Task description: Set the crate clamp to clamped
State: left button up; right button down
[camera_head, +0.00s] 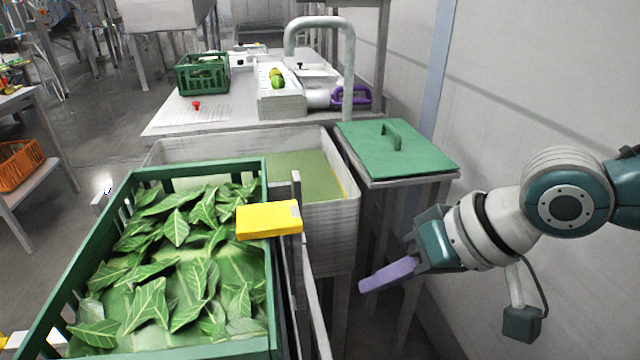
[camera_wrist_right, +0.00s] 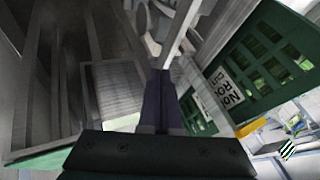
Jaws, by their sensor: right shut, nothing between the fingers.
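The green crate (camera_head: 268,300) full of large green leaves (camera_head: 170,270) stands in the left foreground of the head view. A yellow block (camera_head: 268,220), which looks like the crate clamp's handle, lies across its right rim near the far corner, beside a grey upright post (camera_head: 297,240). My right gripper (camera_head: 364,286) is to the right of the clamp, apart from it, with its purple fingers shut and empty. In the right wrist view the shut fingers (camera_wrist_right: 160,95) point away, with the green crate (camera_wrist_right: 270,60) on the right. My left gripper is out of view.
A pale basin (camera_head: 340,215) with greenish water stands behind the crate. A green lid with a handle (camera_head: 395,155) covers a stand at its right. The wall (camera_head: 540,90) is close on the right. A counter (camera_head: 200,118) with a smaller green crate (camera_head: 202,75) is farther back.

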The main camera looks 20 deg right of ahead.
jog(key=shift+p+v, duration=0.3)
jog(key=shift+v, duration=1.95)
